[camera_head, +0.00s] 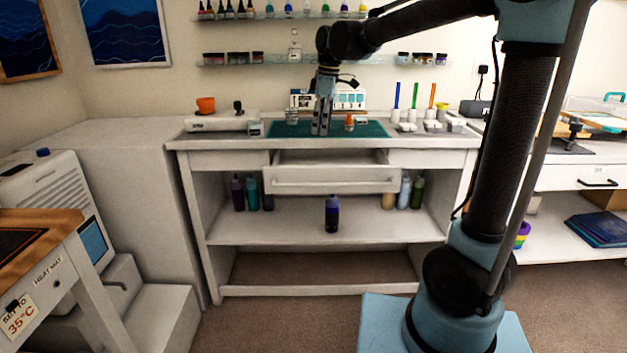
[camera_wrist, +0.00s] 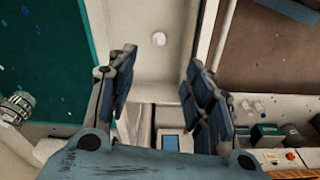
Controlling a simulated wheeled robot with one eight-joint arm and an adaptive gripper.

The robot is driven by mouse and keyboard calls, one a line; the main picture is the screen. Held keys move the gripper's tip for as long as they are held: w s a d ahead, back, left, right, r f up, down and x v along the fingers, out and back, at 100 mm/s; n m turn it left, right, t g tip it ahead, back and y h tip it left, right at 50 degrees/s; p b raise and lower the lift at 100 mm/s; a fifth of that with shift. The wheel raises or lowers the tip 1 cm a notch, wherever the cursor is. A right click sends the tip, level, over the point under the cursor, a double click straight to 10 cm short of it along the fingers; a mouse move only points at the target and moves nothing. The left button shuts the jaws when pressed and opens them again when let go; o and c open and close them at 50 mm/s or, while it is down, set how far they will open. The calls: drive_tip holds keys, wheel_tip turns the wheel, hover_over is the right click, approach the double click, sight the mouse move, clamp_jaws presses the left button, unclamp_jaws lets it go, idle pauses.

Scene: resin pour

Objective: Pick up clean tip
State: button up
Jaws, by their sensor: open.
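My gripper (camera_head: 321,131) points down over the front of the teal mat (camera_head: 375,130) on the white workbench, above the open drawer (camera_head: 335,181). In the wrist view my gripper (camera_wrist: 161,62) has its two dark padded fingers spread wide with nothing between them. A small pale round thing (camera_wrist: 158,39) lies on a white surface beyond the fingertips, roughly in line with the gap. It may be the clean tip seen end-on, but I cannot tell for sure. The drawer's inside is hidden in the head view.
An orange-topped item (camera_head: 349,122) stands on the mat close right of my gripper. A ribbed metallic thing (camera_wrist: 17,106) is at the mat's left in the wrist view. Blue, green and orange upright sticks (camera_head: 414,96) stand further right. A dark bottle (camera_head: 332,214) is on the shelf below.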

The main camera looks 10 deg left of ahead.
drive_tip(key=a+f, duration=0.1)
drive_tip(key=f, duration=0.4)
drive_tip(key=a+f, duration=0.1)
drive_tip(key=f, duration=1.1)
drive_tip(key=shift+a+f, duration=0.1)
drive_tip(key=shift+a, duration=0.3)
drive_tip(key=shift+c, duration=0.6)
drive_tip(key=c, duration=0.6)
